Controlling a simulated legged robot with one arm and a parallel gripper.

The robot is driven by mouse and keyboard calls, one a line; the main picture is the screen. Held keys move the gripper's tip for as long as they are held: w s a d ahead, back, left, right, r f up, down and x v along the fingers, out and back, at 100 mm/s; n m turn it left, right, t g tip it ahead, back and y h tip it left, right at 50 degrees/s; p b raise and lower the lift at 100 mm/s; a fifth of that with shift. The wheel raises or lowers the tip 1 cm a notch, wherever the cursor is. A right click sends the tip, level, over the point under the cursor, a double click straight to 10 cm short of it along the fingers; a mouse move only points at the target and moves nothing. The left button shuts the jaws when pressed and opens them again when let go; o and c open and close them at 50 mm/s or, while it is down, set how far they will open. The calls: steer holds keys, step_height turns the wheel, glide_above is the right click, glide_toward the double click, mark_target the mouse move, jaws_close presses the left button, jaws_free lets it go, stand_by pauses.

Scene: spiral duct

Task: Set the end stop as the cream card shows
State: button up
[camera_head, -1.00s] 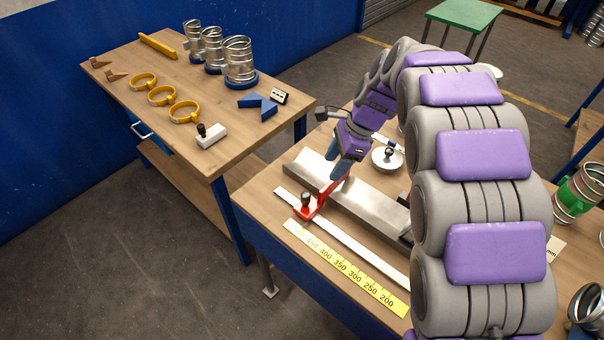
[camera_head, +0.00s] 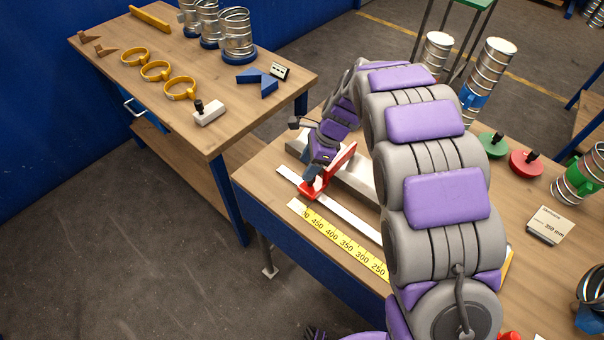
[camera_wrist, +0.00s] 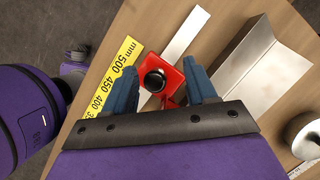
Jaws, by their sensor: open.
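My gripper (camera_head: 311,172) is low over the stop. In the wrist view my gripper (camera_wrist: 159,68) is open, with one blue finger on each side of the end stop (camera_wrist: 172,78) and its black knob (camera_wrist: 154,82). Whether either finger touches the stop I cannot tell. The cream card (camera_head: 549,224) stands on the bench at right; its small print seems to read 350 mm.
A metal angle trough (camera_head: 357,178) lies along the rail. Green (camera_head: 493,144) and red (camera_head: 526,162) round pieces with black knobs and several spiral ducts (camera_head: 487,80) stand at right. The left table (camera_head: 150,85) holds yellow rings, ducts and blue blocks. My arm hides the bench's middle.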

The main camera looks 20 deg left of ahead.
mark_target(304, 182)
steer(key=d+f, duration=0.2)
steer(key=d, duration=0.1)
steer(key=shift+s+f+b, duration=0.3)
steer(key=a, duration=0.1)
steer(key=a+f, duration=0.1)
steer(key=a, duration=0.1)
steer(key=shift+a, duration=0.4)
steer(key=shift+c, duration=0.9)
steer(key=d, duration=0.3)
steer(key=shift+r, duration=0.4)
steer(key=c, duration=0.6)
steer(key=shift+a, duration=0.25)
jaws_close()
steer(key=shift+a, duration=0.4)
steer(key=shift+f, duration=0.1)
steer(key=shift+d, duration=0.15)
